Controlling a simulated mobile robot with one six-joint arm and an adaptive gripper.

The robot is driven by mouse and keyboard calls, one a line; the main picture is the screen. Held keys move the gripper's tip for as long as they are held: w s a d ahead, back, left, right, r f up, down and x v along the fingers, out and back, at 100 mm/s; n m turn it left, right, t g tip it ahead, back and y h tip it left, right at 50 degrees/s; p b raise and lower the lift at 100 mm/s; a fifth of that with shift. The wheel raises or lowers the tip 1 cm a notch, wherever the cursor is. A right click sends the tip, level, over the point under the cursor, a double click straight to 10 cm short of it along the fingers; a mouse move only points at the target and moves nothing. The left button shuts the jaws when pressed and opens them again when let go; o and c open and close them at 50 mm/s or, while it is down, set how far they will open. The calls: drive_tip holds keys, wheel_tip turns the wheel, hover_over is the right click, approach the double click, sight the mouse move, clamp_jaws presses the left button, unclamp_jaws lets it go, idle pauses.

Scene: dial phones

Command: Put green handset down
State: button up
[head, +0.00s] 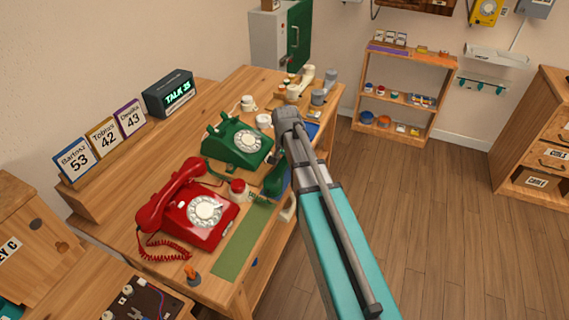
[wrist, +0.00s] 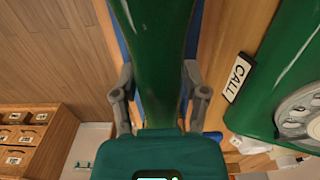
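The green handset (wrist: 160,45) runs lengthwise between the two fingers of my gripper (wrist: 160,82), which press on its sides in the wrist view. In the head view the handset (head: 275,180) shows only partly beside my arm, over the desk's right side, near the green phone. I cannot tell whether it touches the desk. The green dial phone (head: 238,143) stands on the desk with its cradle empty.
A red phone (head: 205,215) with its handset on stands in front of the green one. Cups and tins crowd the desk's far end. The floor to the right is clear.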

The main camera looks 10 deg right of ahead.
sight(285, 159)
drive_tip(key=shift+o, duration=0.6)
drive_tip(key=shift+r, duration=0.15)
wheel_tip(285, 159, up, 12)
drive_tip(key=p, duration=1.2)
idle(0.5)
drive_tip(key=s+n, duration=0.7)
drive_tip(key=s, duration=0.9)
drive_tip(key=shift+a, duration=0.1)
idle(2.5)
